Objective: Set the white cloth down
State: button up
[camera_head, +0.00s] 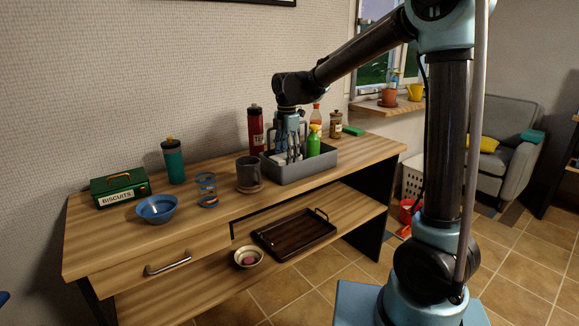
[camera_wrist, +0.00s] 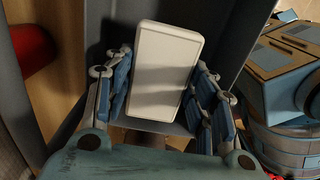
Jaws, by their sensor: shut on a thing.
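The white cloth (camera_wrist: 165,70) shows in the wrist view as a pale, rounded rectangular piece, standing between the two blue-padded fingers. My gripper (camera_wrist: 163,95) is shut on it. In the head view my gripper (camera_head: 290,143) points down into the left part of a grey caddy (camera_head: 305,172) on the wooden table. There the cloth is mostly hidden by the fingers and caddy wall. The caddy's grey walls (camera_wrist: 235,45) surround the cloth in the wrist view. I cannot tell whether the cloth touches the caddy floor.
A green spray bottle (camera_head: 313,142) stands in the caddy, right of my gripper. A red bottle (camera_head: 255,130) is behind it, and a dark mug (camera_head: 249,174) stands left of it. A blue bowl (camera_head: 157,209) and green biscuit tin (camera_head: 120,188) are farther left. Bare tabletop (camera_head: 365,148) lies right.

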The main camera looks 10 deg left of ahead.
jog(key=shift+f, duration=2.15)
jog(key=o, duration=1.2)
jog(key=shift+f, duration=0.1)
